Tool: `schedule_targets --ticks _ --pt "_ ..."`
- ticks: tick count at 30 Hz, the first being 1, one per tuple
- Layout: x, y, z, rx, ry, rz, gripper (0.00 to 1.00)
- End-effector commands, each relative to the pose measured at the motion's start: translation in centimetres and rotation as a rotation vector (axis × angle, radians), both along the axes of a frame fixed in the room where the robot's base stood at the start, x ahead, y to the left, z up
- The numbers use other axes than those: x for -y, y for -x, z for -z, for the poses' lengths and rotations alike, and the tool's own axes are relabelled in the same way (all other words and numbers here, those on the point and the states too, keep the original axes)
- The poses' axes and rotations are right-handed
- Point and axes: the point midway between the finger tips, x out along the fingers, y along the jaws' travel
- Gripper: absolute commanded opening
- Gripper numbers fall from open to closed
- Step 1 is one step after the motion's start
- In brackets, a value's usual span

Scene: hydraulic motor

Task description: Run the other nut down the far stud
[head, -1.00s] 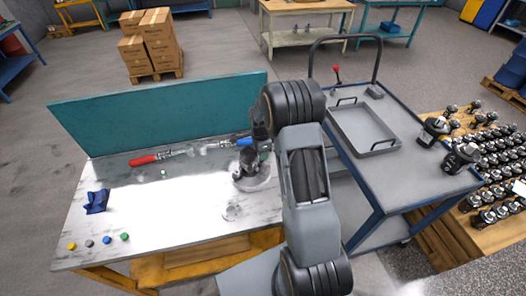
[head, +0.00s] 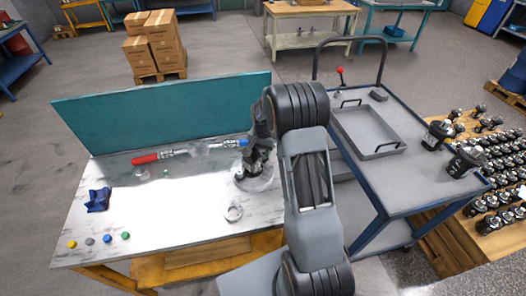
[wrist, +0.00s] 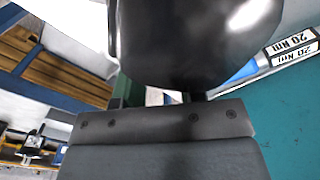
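My gripper (head: 257,160) is over the round fixture on the right part of the bench, close above or against what stands there. Arm and gripper hide most of it. The round base (head: 262,184) shows below the gripper, pale and disc-shaped. In the wrist view a large dark rounded body (wrist: 195,40) fills the top middle, just beyond my flat grey gripper housing. My fingertips are hidden there, so I cannot tell whether they are open or shut. I cannot make out the nut or the far stud in either view.
A red-handled wrench (head: 147,159) and a blue-handled one (head: 243,143) lie along the bench back, before the teal panel (head: 165,108). A pale ring (head: 234,212) lies in front of the fixture. A blue cloth (head: 98,199) lies left. A cart (head: 420,185) stands right.

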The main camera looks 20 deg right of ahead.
Motion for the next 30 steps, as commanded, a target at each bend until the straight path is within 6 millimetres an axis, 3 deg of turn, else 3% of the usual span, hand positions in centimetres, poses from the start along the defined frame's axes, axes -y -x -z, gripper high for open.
schedule_targets --ticks 30 --pt "0.31 0.33 -0.09 0.001 0.001 0.002 0.36"
